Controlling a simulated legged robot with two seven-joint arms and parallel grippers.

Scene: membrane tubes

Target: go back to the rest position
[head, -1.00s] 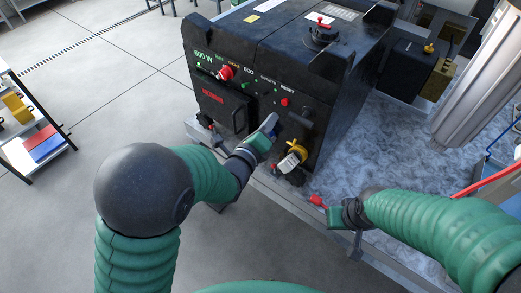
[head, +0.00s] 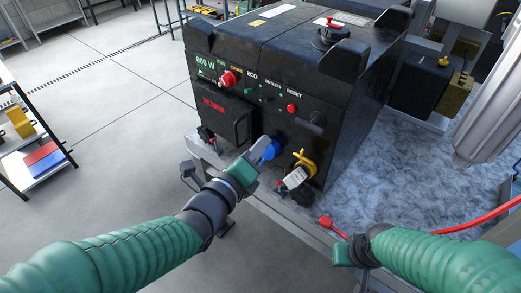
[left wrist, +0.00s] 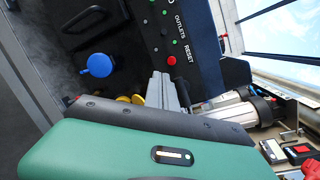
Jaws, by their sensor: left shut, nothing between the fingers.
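My left gripper (head: 258,151) points at the front of the black machine (head: 270,75), shut and empty. A blue round cap (head: 270,149) on the machine's front shows just beyond its fingertips. In the left wrist view the shut fingers (left wrist: 163,90) are apart from the blue cap (left wrist: 98,65), which lies to their left. My right gripper (head: 343,253) is low at the right, over the platform's front edge. Its fingers do not show clearly. A red connector (head: 328,223) lies beside it; I cannot tell whether they touch.
A yellow valve handle (head: 304,162) with a white-labelled part (head: 295,179) sticks out of the machine, right of my left gripper. A red hose (head: 485,222) runs at the right. A shelf (head: 30,150) stands at far left. The floor between is clear.

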